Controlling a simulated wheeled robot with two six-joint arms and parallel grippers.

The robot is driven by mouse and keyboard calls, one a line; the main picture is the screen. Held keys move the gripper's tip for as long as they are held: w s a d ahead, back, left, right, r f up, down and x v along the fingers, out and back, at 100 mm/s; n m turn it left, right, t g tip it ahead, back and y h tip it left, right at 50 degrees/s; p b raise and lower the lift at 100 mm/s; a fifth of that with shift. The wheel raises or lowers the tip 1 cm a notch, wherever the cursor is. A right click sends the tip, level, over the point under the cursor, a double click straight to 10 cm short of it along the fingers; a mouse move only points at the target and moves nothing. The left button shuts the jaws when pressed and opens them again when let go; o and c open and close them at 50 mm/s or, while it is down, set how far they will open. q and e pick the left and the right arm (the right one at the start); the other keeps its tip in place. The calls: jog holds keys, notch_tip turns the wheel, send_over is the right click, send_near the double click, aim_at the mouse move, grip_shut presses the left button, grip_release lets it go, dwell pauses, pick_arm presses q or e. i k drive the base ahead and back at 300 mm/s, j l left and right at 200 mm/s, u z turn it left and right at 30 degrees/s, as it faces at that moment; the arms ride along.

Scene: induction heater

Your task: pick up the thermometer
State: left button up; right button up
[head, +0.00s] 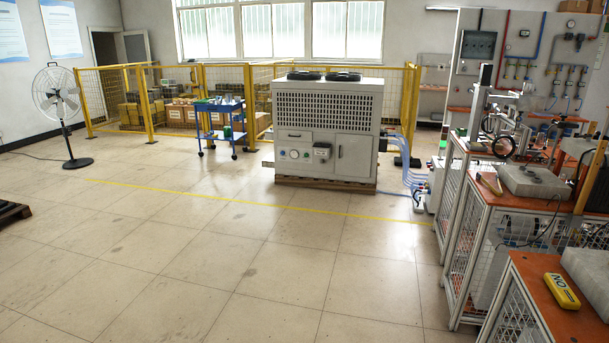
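No thing in view can be clearly told as the thermometer. A small yellow device (562,291) with dark lettering lies flat on the orange top of the nearest bench, at the lower right of the head view; I cannot tell whether it is the thermometer. Neither of my grippers is in view.
The nearest bench (530,292) and a longer orange-topped bench (508,199) with equipment line the right side. A grey cabinet unit (354,155) stands mid-back beside a blue cart (221,133). A fan (57,100) stands left. The middle floor is clear.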

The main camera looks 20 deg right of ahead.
aim_at(566, 298)
jog(key=i+l+z, duration=0.2)
jog(key=i+z, duration=0.2)
jog(key=i, duration=0.15)
jog(key=i+z, duration=0.4)
jog(key=i, duration=0.15)
jog(key=i+j+z, duration=0.15)
jog(key=i+z, duration=0.2)
jog(key=i, duration=0.25)
jog(key=i+z, duration=0.35)
jog(key=i+j+z, duration=0.1)
jog(key=i+z, duration=0.25)
jog(key=i, duration=0.2)
jog(key=i+j+z, duration=0.3)
jog(key=i+l, duration=0.1)
